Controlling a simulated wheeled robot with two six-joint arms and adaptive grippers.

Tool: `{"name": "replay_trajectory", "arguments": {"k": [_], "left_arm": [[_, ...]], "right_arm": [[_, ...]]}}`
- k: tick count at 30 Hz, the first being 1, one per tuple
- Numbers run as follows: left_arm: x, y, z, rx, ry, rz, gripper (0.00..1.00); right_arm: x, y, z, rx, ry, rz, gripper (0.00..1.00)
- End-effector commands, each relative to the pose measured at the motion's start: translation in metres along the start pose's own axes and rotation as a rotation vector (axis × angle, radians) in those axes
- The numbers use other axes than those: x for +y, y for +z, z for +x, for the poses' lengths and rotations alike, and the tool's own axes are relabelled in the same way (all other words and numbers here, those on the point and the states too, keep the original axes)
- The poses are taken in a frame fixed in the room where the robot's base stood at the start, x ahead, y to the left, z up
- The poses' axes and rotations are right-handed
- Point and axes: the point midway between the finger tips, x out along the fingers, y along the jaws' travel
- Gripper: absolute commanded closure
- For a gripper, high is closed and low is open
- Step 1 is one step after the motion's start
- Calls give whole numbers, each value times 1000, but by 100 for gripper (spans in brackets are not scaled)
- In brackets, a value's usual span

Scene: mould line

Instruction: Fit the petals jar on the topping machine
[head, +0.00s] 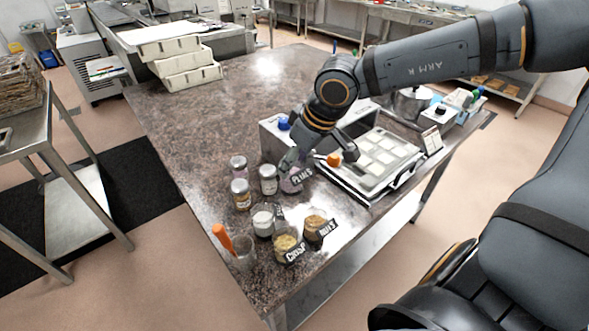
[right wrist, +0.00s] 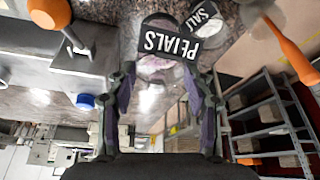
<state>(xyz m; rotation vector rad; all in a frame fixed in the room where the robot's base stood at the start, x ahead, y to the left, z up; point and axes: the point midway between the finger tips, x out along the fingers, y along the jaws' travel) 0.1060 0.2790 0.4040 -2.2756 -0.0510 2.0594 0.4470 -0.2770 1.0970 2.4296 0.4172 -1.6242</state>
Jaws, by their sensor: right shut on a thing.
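The petals jar (head: 291,186) is a small clear jar with pinkish contents and a black PETALS label. My right gripper (head: 297,162) is shut on it; in the right wrist view the jar (right wrist: 155,66) is between the two fingers (right wrist: 160,82). I cannot tell whether its base touches the worktop. The topping machine (head: 270,140), a grey box with a blue knob and an orange knob, stands just behind and right of the jar, partly hidden by my right arm. The jar is apart from the machine. My left gripper is not in view.
Several jars stand close by, including the crisp jar (head: 287,246), the nuts jar (head: 314,230) and a white-filled jar (head: 263,222). A cup with an orange-handled tool (head: 243,260) is at the front. A white mould tray (head: 385,153) lies right of the machine.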

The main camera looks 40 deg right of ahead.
Motion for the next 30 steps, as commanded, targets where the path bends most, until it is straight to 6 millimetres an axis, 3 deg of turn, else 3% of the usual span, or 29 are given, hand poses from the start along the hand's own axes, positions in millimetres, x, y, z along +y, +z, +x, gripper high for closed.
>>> {"name": "replay_trajectory", "arguments": {"k": [17, 25, 30], "left_arm": [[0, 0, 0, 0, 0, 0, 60], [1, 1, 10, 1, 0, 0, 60], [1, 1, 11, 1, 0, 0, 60]], "right_arm": [[0, 0, 0, 1, 0, 0, 100], [0, 17, 39, -2, -3, 1, 100], [0, 19, 47, 2, 0, 0, 100]]}}
